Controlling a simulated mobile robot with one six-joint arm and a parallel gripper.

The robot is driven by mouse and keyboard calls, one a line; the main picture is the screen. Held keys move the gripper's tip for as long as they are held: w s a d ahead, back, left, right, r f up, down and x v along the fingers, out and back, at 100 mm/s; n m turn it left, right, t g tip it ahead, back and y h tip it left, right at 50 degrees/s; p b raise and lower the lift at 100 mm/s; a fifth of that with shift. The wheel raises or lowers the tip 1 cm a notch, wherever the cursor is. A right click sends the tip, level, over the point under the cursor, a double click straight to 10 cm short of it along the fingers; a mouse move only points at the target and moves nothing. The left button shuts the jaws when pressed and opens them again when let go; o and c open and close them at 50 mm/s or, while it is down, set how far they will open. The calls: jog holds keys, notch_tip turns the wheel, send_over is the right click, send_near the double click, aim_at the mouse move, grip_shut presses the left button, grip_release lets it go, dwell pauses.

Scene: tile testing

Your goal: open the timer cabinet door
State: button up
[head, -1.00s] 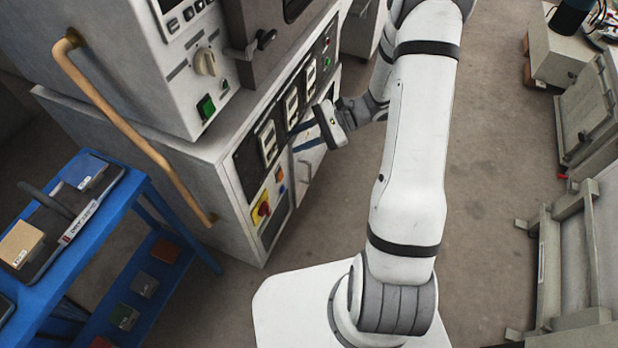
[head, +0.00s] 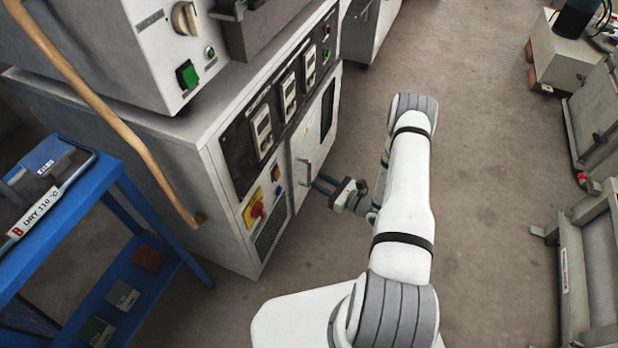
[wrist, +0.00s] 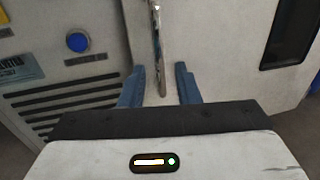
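The timer cabinet door (head: 318,135) is a pale panel with a dark window, on the front of the low cabinet, and looks shut. Its metal bar handle (head: 303,171) is near the door's left edge. In the wrist view the handle (wrist: 158,50) runs down between the two blue fingers, and the door (wrist: 215,50) fills the middle and right. My gripper (head: 318,185) is open at the lower part of the handle, with a finger on either side (wrist: 160,72). There are visible gaps between the fingers and the bar; contact cannot be made out.
Left of the door are a red-yellow switch (head: 256,207), a blue button (wrist: 78,42) and a vent grille (head: 270,232). Timers (head: 288,95) sit above. A blue cart (head: 110,180) stands left. The floor (head: 490,150) right of the arm is clear.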

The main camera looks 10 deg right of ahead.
aim_at(308, 183)
jog(key=shift+b+x, duration=0.55)
jog(key=shift+x, duration=2.15)
grip_shut()
